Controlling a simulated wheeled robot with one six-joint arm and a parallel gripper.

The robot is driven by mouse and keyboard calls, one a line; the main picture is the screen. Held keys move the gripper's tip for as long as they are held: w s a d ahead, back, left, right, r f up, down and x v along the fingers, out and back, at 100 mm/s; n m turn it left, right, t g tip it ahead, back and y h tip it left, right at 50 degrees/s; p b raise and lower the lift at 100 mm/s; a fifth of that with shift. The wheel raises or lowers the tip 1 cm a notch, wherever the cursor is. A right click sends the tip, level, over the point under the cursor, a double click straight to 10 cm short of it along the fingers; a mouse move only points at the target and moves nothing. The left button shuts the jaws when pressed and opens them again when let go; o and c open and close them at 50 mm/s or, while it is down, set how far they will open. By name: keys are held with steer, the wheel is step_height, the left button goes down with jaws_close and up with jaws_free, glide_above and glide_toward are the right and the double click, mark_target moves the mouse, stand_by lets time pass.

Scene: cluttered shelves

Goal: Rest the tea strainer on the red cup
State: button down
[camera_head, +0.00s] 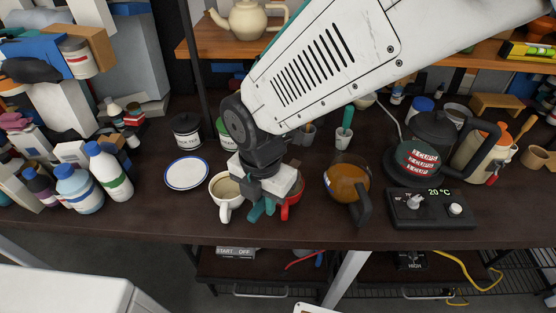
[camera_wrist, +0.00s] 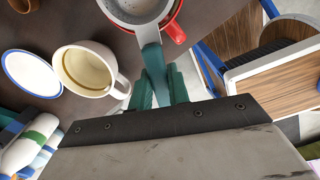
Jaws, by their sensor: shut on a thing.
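The tea strainer (camera_wrist: 136,8) is a grey round bowl with a teal handle (camera_wrist: 153,58), cut off by the top edge of the wrist view. My gripper (camera_wrist: 158,88) is shut on the handle. The red cup (camera_wrist: 176,30) shows as a red rim and handle around and beneath the strainer bowl; I cannot tell whether they touch. In the head view my gripper (camera_head: 261,207) covers the strainer and much of the red cup (camera_head: 292,206), whose right side and handle show.
A white cup (camera_head: 222,189) of pale drink stands just left of my gripper. A blue-rimmed plate (camera_head: 187,173) lies farther left. A glass jug (camera_head: 347,182) of brown liquid stands right of the red cup, with a heater panel (camera_head: 432,210) beyond. The table's front edge is close.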

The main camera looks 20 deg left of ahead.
steer(key=shift+f, duration=1.05)
steer(key=c, duration=1.3)
jaws_free()
steer(key=shift+o, duration=0.2)
steer(key=shift+r, duration=3.85)
